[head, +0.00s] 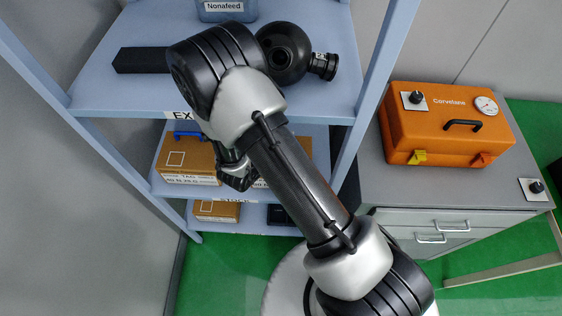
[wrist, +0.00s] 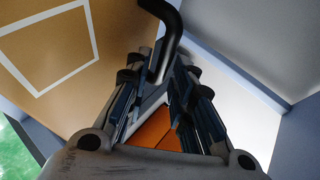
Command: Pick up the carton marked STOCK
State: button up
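My gripper (head: 238,178) hangs in front of the middle shelf, between two brown cartons. In the wrist view its two fingers (wrist: 168,75) stand apart, with a gap between them. A brown carton (head: 186,160) with a white square outline sits at the left of the middle shelf; its small print is unreadable. Another brown carton (head: 305,145) is mostly hidden behind my arm. In the wrist view a brown carton (wrist: 50,50) with a white square outline stands close left of the fingers.
The blue shelf unit (head: 110,100) has side posts close to the arm. A dark bar (head: 142,60) and a black round object (head: 285,52) lie on the upper shelf. An orange case (head: 450,122) stands on the grey cabinet at right. A black curved piece (wrist: 168,30) crosses above the fingers.

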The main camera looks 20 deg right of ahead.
grip_shut()
dwell(0.8)
